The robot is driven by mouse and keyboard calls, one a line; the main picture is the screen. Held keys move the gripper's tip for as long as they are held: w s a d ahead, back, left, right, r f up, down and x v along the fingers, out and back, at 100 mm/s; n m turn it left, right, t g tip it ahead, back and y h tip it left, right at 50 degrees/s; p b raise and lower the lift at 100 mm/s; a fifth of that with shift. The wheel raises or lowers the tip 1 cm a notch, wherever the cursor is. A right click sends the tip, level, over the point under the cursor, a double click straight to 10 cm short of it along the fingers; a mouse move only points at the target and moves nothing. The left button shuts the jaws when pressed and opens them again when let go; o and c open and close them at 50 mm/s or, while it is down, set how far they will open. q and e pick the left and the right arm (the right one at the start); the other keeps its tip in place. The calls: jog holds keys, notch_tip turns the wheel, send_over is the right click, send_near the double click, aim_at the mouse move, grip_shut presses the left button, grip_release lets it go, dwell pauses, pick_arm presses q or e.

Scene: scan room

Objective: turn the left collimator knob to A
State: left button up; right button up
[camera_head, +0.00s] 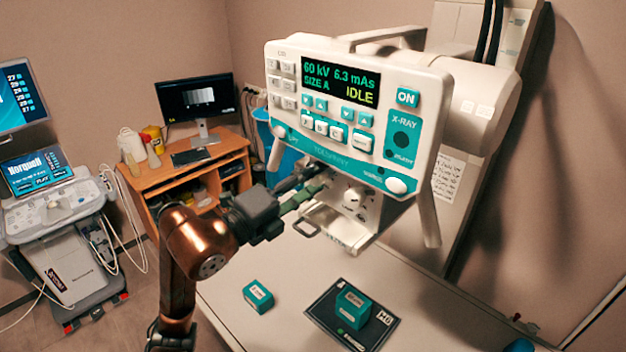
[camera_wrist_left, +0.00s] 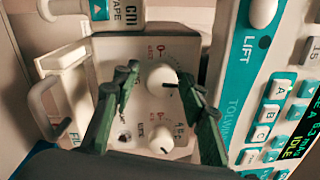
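The white collimator (camera_head: 345,228) hangs below the X-ray console. In the left wrist view its pale panel (camera_wrist_left: 140,50) carries two round white knobs. The left collimator knob (camera_wrist_left: 160,76) is the upper one in that view, with a dark mark on its right side. The right knob (camera_wrist_left: 161,140) is below it and also shows in the head view (camera_head: 354,199). My left gripper (camera_head: 318,186), also in the wrist view (camera_wrist_left: 160,84), is open, its green-padded fingers either side of the left knob. I cannot tell whether they touch it. The panel lettering is too small to read.
The console (camera_head: 350,100) above the collimator reads 60 kV, 6.3 mAs, SIZE A, IDLE. The table (camera_head: 250,318) below holds a teal box (camera_head: 258,296) and a dark plate (camera_head: 320,310) with another teal box (camera_head: 351,307).

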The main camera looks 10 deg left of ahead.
pick_arm(q)
jog(key=shift+o, duration=0.3)
jog(key=v, duration=1.2)
jog(key=shift+f, duration=0.1)
